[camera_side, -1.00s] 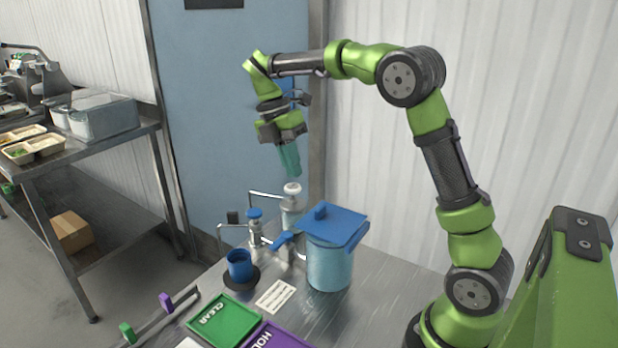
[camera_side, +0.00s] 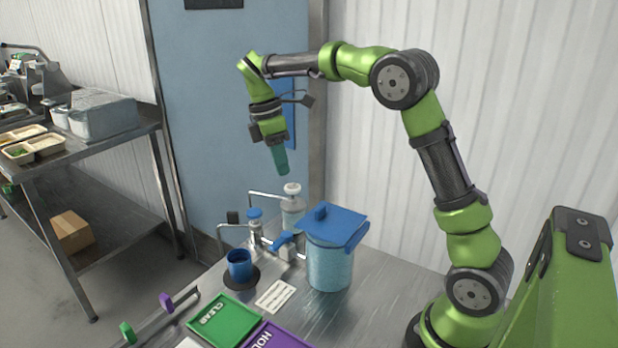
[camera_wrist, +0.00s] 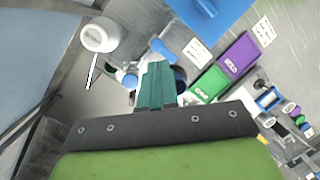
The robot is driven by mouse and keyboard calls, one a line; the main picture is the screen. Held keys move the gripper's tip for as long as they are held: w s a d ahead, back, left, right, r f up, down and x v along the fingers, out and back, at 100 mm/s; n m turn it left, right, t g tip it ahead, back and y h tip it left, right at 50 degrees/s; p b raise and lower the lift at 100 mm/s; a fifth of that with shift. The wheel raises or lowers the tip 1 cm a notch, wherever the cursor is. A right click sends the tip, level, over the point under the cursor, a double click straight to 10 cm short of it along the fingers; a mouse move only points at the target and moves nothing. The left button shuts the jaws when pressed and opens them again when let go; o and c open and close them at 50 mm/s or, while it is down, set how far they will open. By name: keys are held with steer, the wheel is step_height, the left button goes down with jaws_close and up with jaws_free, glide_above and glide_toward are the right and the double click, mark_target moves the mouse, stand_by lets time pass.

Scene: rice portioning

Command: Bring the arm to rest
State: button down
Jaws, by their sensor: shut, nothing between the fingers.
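My gripper (camera_side: 281,160) hangs in the air above the back of the steel table, its teal fingers shut with nothing between them. In the wrist view the teal fingers (camera_wrist: 155,85) are together and cover part of the blue cup behind them. My arm is bent, with the gripper pointing down and slightly tilted. Below and to the right of it stands the clear container (camera_side: 329,265) with its blue lid (camera_side: 335,224) on.
Pump bottles (camera_side: 292,208) stand under the gripper. A blue cup (camera_side: 239,265) sits on a dark round base. A green CLEAR mat (camera_side: 224,319) and a purple HOLD mat (camera_side: 277,337) lie in front. A steel side table (camera_side: 75,150) stands at left.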

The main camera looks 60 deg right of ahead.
steer(key=s+a+m+t+y, duration=0.1)
steer(key=s+a+m+t, duration=0.2)
steer(key=s, duration=0.3)
steer(key=s+a+r+m+t+y, duration=0.1)
steer(key=s+a+m+t, duration=0.2)
steer(key=s+m, duration=0.3)
steer(key=s+a+m+t, duration=0.3)
steer(key=s+a+m, duration=0.1)
steer(key=s, duration=0.3)
steer(key=shift+a+r+m+t+y, duration=0.2)
steer(key=shift+a+m+t+y, duration=0.15)
steer(key=shift+m, duration=0.35)
steer(key=c, duration=1.8)
jaws_free()
